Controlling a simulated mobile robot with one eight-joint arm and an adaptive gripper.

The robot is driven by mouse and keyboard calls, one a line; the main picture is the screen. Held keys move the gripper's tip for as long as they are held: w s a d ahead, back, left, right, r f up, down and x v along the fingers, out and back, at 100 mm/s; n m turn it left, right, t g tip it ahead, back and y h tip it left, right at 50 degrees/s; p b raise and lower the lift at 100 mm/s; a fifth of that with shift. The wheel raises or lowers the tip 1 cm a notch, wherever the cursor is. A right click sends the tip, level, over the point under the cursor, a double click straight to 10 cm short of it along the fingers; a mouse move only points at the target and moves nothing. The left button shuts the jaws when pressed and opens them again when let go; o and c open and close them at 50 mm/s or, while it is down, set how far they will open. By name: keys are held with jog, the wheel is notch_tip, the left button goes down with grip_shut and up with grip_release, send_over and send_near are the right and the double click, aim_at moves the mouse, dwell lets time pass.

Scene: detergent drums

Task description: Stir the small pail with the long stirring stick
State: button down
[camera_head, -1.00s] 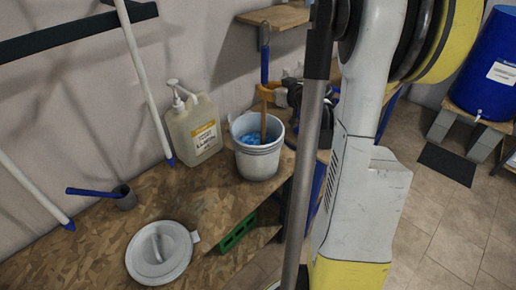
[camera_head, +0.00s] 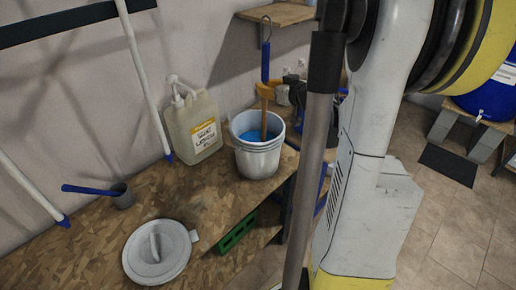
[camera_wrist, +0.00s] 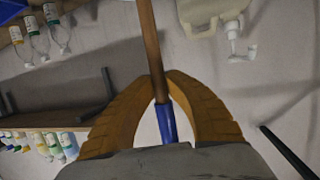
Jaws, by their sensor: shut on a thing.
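The small white pail (camera_head: 257,160) stands upright on the wooden bench top, with blue liquid (camera_head: 250,135) inside. The long stirring stick (camera_head: 265,75) stands nearly upright with its lower end in the pail. It has a wooden shaft, a blue grip and a hook at the top. My gripper (camera_head: 266,90) is shut on the stick just below the blue grip. In the wrist view the orange fingers (camera_wrist: 162,85) close around the stick (camera_wrist: 150,40), with the blue grip (camera_wrist: 167,122) between them. The stick's lower end is hidden in the pail.
A white pump jug (camera_head: 193,125) stands just left of the pail. A grey lid (camera_head: 157,250) and a grey cup with a blue handle (camera_head: 122,197) lie on the bench (camera_head: 90,225). A small wooden shelf (camera_head: 280,14) is on the wall above.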

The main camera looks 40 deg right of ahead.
jog(key=shift+w+a+f, duration=0.1)
jog(key=shift+w+a, duration=0.15)
jog(key=shift+w, duration=0.3)
jog(key=shift+w+a, duration=0.2)
jog(key=shift+w, duration=0.35)
notch_tip(320, 180, up, 18)
jog(key=p, duration=1.3)
jog(key=shift+f, duration=0.2)
